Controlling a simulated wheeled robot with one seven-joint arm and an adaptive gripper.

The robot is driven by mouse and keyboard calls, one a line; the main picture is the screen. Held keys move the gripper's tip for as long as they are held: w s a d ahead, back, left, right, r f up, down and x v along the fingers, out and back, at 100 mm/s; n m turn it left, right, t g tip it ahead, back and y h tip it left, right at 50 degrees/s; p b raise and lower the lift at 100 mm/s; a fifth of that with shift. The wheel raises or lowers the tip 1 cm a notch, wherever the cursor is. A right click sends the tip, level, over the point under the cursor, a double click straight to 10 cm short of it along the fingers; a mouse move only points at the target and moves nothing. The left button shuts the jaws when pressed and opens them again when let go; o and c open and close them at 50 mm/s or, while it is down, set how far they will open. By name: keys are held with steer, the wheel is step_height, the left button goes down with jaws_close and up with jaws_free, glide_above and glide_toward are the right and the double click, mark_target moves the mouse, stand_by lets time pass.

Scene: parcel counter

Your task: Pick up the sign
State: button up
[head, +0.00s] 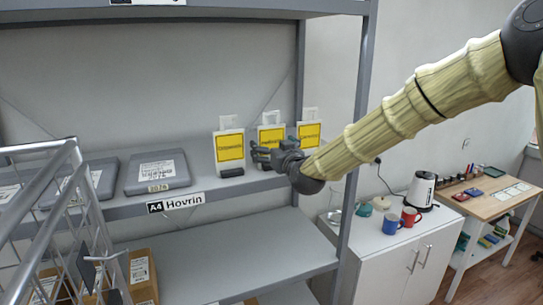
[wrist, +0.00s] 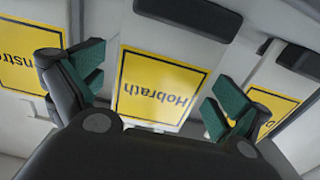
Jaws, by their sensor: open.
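Three upright white signs with yellow panels stand in a row on the grey shelf. The left sign (head: 230,148) has a dark base. The middle sign (head: 265,134) is partly hidden behind my gripper (head: 262,155). The right sign (head: 310,134) is beside it. In the wrist view, my gripper (wrist: 152,92) is open, with green-padded fingers on either side of a sign reading "Hobrath" (wrist: 160,88), shown upside down. It looks empty, and I cannot tell whether the fingers touch the sign. Parts of the neighbouring signs show at the left and right edges of the wrist view.
Dark flat parcels (head: 158,172) with labels lie left of the signs on the shelf. The shelf upright (head: 357,130) stands to the right, and a wire cage (head: 75,215) at front left. A white cabinet (head: 385,262) holds mugs and a kettle.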

mark_target(272, 136)
steer(key=shift+w+a, duration=0.1)
steer(key=shift+w, duration=0.15)
steer(key=c, duration=1.1)
step_height(272, 136, up, 3)
steer(key=b, duration=0.3)
steer(key=shift+f, duration=0.15)
steer(key=shift+s+r+b, duration=0.3)
steer(key=s+d+r+b, duration=0.1)
steer(key=s+b, duration=0.6)
steer(key=s, duration=0.8)
steer(key=shift+s+d+r, duration=0.2)
steer(key=shift+d+r, duration=0.15)
steer(key=shift+d, duration=0.25)
